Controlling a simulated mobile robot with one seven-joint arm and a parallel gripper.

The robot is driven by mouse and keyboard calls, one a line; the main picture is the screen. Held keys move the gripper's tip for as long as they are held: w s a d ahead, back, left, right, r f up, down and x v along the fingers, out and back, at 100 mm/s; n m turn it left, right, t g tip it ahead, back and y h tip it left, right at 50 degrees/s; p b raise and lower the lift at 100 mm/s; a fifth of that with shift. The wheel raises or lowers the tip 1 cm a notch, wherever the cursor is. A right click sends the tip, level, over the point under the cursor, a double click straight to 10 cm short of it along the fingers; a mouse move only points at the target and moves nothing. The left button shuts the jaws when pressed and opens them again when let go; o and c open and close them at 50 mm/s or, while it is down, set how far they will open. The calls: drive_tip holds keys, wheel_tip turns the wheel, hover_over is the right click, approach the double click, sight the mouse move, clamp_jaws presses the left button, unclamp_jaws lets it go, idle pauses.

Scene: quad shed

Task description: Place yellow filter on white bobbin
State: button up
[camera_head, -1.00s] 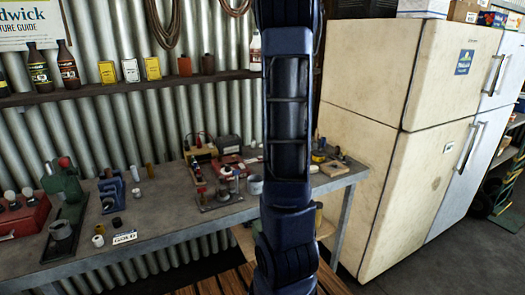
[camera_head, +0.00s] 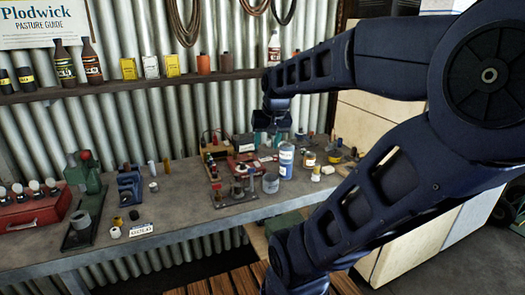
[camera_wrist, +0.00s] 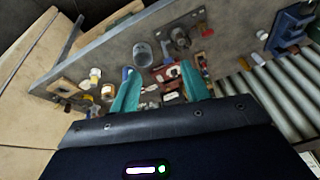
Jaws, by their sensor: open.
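My gripper (camera_wrist: 158,70) is open, its two teal fingers spread and empty, high over the back of the workbench; it is the dark block in the head view (camera_head: 272,118), where its fingers are hard to make out. A small white spool-like piece (camera_head: 153,187), perhaps the white bobbin, stands on the bench at left beside a blue stand. Another white piece (camera_head: 115,232) stands near the front edge. A yellowish cylinder (camera_head: 151,168) stands behind the spool, and a small yellow-and-white piece (camera_head: 316,173) stands at right. I cannot tell which is the yellow filter. Nothing is held.
The bench (camera_head: 185,215) carries a blue-and-white can (camera_head: 286,160), a grey cup (camera_head: 271,184), a red tool (camera_head: 240,165) and a green press (camera_head: 85,180). A shelf (camera_head: 130,86) with bottles runs along the corrugated wall. A cream fridge stands at right.

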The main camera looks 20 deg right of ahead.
drive_tip(key=s+a+n, duration=0.2)
drive_tip(key=s+a, duration=0.1)
drive_tip(key=s, duration=0.2)
drive_tip(key=shift+a+f+n+t, duration=0.15)
drive_tip(key=shift+a+n+t, duration=0.15)
